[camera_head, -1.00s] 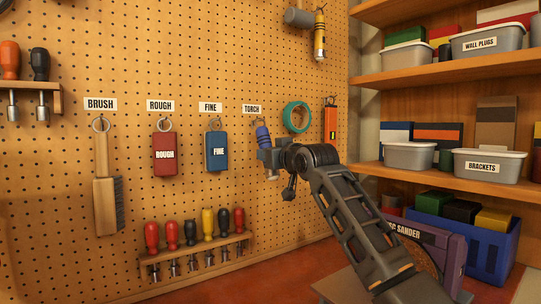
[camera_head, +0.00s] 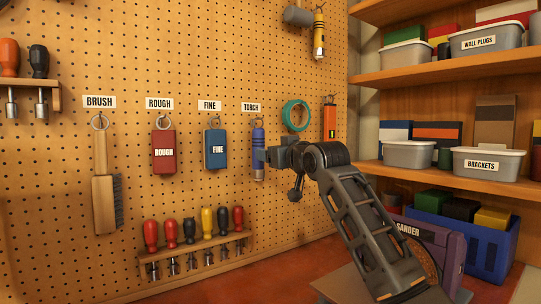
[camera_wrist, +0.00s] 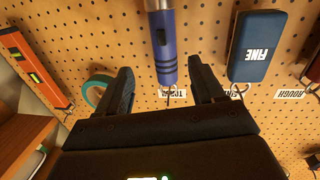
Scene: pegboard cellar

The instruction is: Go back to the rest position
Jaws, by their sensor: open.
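My gripper (camera_head: 268,156) is at the pegboard, just right of the blue torch (camera_head: 257,152), which hangs from a hook under the TORCH label (camera_head: 251,107). In the wrist view my gripper (camera_wrist: 160,85) is open, its two dark fingers apart. The torch (camera_wrist: 164,50) shows there between and beyond the fingers, with a gap on each side and its ring on the hook. No finger is seen touching it.
The blue FINE block (camera_head: 215,150), red ROUGH block (camera_head: 164,152) and brush (camera_head: 105,190) hang to the left. A teal tape roll (camera_head: 296,115) and an orange level (camera_head: 330,118) hang to the right. Screwdrivers fill a low rack (camera_head: 197,251). Shelves (camera_head: 450,185) with bins stand at right.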

